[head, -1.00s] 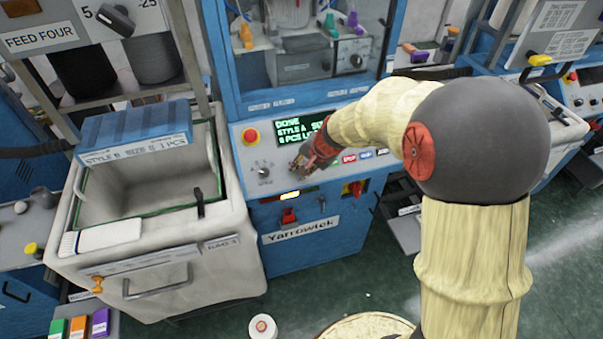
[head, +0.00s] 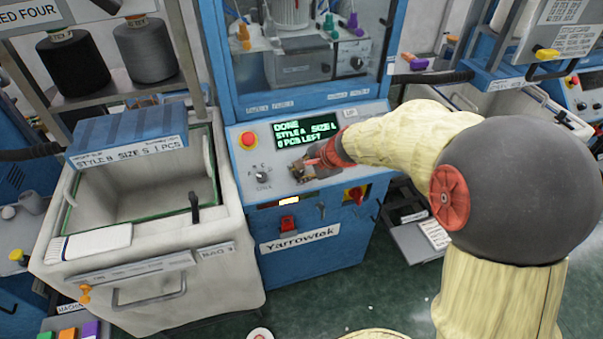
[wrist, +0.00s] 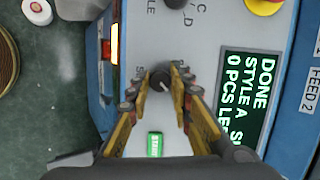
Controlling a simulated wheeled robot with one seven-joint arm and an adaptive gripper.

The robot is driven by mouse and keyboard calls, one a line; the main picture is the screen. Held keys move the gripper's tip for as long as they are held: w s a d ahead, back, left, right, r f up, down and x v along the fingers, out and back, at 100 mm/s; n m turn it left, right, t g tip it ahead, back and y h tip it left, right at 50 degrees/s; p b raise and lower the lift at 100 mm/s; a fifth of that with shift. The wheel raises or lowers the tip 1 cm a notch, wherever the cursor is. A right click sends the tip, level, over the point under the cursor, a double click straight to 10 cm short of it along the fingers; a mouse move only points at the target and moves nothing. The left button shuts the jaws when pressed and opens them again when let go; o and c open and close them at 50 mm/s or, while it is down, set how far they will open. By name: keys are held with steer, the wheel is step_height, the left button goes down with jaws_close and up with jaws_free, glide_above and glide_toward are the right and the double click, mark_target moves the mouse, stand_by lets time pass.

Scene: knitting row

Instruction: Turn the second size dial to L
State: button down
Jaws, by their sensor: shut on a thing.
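The size dial (wrist: 160,79) is a small dark round knob with a light pointer mark, on the grey control panel of the blue Yarrowtek machine. My gripper (wrist: 161,84) is shut on it, one finger on each side. In the head view my gripper (head: 303,168) is at the panel, right of the style dial (head: 262,177), and hides the size dial. The green display (head: 303,129) reads DONE, STYLE A, SIZE L, 0 PCS LEFT. The wrist view cuts off the style dial (wrist: 176,3) at the top. The letters around the size dial are partly hidden by my fingers.
A red-on-yellow stop button (head: 249,140) is at the panel's left. A green button (wrist: 155,144) is close to my fingers. A red-and-yellow switch (head: 355,194) is lower right. A grey bin (head: 70,240) stands left of the machine. Green floor is in front.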

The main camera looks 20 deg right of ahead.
stand_by(0.3)
steer(key=c, duration=1.7)
jaws_free()
steer(key=shift+o, duration=0.4)
steer(key=v, duration=1.2)
